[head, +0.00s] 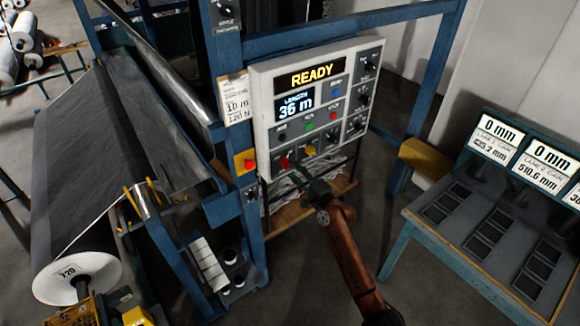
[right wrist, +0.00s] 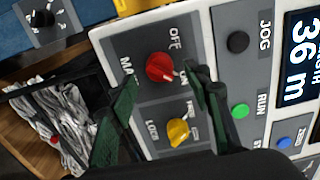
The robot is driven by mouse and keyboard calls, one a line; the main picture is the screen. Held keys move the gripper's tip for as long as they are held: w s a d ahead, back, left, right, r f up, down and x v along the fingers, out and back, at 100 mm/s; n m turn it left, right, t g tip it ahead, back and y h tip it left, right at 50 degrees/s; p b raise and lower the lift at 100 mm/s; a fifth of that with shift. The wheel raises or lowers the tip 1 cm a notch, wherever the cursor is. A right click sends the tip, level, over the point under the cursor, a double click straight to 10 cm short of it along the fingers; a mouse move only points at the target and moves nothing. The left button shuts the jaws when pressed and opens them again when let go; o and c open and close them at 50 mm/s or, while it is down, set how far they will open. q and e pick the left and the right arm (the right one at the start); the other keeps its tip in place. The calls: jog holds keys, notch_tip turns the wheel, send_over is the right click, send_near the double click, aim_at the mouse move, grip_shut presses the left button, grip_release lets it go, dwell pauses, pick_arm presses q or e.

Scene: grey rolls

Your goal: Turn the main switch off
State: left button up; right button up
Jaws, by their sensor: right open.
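The main switch is a red rotary knob (right wrist: 160,67) on a grey plate with OFF and ON labels. Its pale mark points toward the ON label in the right wrist view. The red knob also shows low on the control panel in the head view (head: 284,163). My right gripper (right wrist: 161,76) is open, its dark green fingers on either side of the knob's lower part in the picture. I cannot tell whether they touch it. In the head view the right gripper (head: 306,181) is just in front of the panel's lower edge. My left gripper is not in view.
A yellow knob (right wrist: 178,131) sits close to the right finger. The white panel (head: 261,105) shows READY and 36 m and carries several buttons. A red button on a yellow box (head: 246,163) is left of it. A desk with displays (head: 428,208) stands right.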

aim_at(289, 166)
jog(key=shift+x, duration=1.65)
jog(key=shift+c, duration=0.5)
jog(key=shift+d, duration=0.1)
jog(key=c, duration=1.1)
jog(key=shift+o, duration=0.2)
jog(key=shift+f, duration=0.1)
jog(key=n+b, duration=0.6)
jog(key=n, duration=1.1)
jog(key=shift+n+b, duration=0.3)
jog(key=shift+b, duration=0.05)
jog(key=shift+n, duration=0.3)
